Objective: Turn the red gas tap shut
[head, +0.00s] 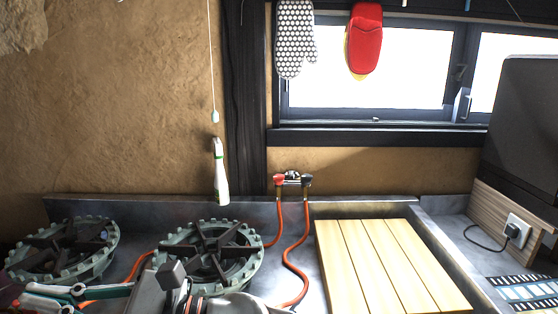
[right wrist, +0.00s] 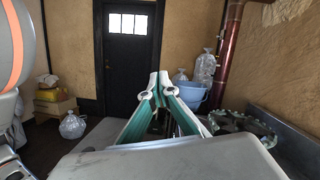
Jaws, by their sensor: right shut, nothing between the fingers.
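The red gas tap (head: 280,180) is on the left of a small twin valve fitting low on the back wall, beneath the window. A black tap (head: 306,181) sits on its right. The red tap is too small for me to tell how its handle is turned. My right gripper (head: 32,292), with green and white fingers, is at the lower left of the head view, well away from the tap and pointing left. In the right wrist view its fingertips (right wrist: 154,80) meet, with nothing between them. My left gripper is not in view.
Two gas burners (head: 62,250) (head: 210,256) stand left of the tap. Orange hoses (head: 297,250) run down from the taps. A slatted wooden board (head: 385,262) lies to the right.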

